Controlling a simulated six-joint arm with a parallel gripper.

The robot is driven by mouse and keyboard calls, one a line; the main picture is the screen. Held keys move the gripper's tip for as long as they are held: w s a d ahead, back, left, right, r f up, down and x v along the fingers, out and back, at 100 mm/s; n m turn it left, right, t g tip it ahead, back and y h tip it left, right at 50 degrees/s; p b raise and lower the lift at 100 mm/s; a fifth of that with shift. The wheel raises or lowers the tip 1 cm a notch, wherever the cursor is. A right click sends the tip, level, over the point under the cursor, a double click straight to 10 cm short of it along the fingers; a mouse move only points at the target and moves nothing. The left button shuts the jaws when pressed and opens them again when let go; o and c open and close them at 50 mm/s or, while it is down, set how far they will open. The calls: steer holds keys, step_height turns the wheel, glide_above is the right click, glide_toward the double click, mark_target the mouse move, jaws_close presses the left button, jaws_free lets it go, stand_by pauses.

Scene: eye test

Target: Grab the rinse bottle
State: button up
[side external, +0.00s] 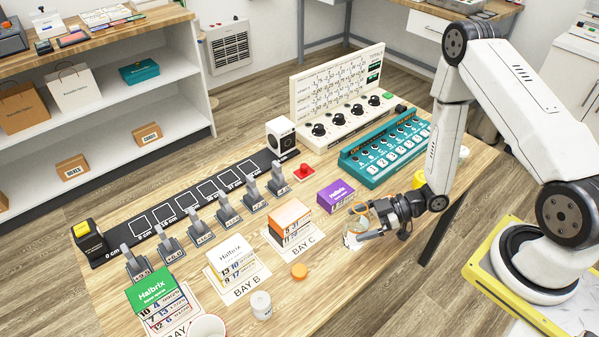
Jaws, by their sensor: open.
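My gripper (368,226) is low over the right part of the wooden table, its fingers apart. A small clear container with an orange rim (360,208) and a pale label is right at the fingers, partly hidden by them. I cannot tell whether the fingers touch it. A small white bottle (261,306) with a label stands at the front, well left of my gripper. A yellow item (419,180) shows behind my gripper, mostly hidden by my arm. No label is readable enough to tell which is the rinse bottle.
An orange cap (299,270) lies on the table (325,275). A white cup (207,327) is at the front edge.

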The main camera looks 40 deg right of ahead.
steer(key=shift+w+a+f, duration=0.2)
steer(key=shift+w+a, duration=0.1)
steer(key=shift+a, duration=0.1)
steer(key=c, duration=1.1)
steer(key=shift+r, duration=0.25)
steer(key=shift+r, duration=4.55)
steer(key=shift+r, duration=0.2)
